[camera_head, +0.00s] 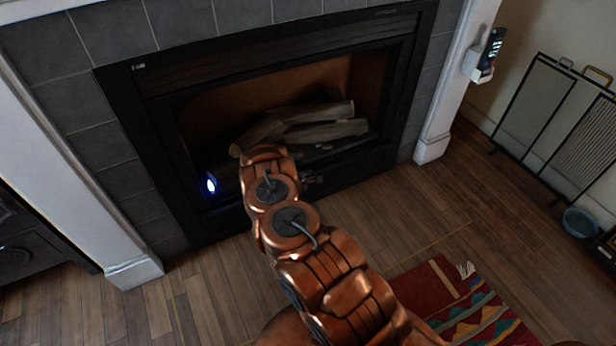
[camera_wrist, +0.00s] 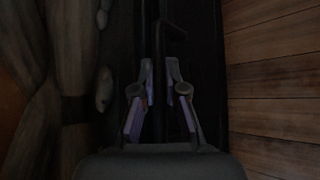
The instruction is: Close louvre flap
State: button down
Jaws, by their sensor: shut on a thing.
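The black fireplace (camera_head: 128,100) fills the back of the head view. Its dark lower strip (camera_head: 368,172), where the louvre flap appears to be, is partly hidden by my arm. My gripper (camera_wrist: 160,68) has its two fingers on either side of a thin dark bar (camera_wrist: 160,112), which seems to be part of the flap, and is shut on it. The bar bends to the right at its top in the wrist view. The head view shows little of my gripper (camera_head: 312,180), low at the fireplace front. The darkness hides the flap's angle.
Logs (camera_head: 312,130) lie inside the firebox, and a small blue-white light (camera_head: 211,185) glows at its lower left. A patterned rug (camera_head: 440,290) lies on the wooden floor (camera_head: 520,240). A folding screen (camera_head: 560,120) and a blue bowl (camera_head: 580,222) stand at the right.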

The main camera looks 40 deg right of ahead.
jog(key=shift+w+a, duration=0.2)
jog(key=shift+a, duration=0.1)
jog(key=c, duration=1.4)
grip_release()
jog(key=shift+o, duration=1)
jog(key=shift+s+d, duration=0.2)
jog(key=shift+d, duration=0.05)
jog(key=v, duration=1.2)
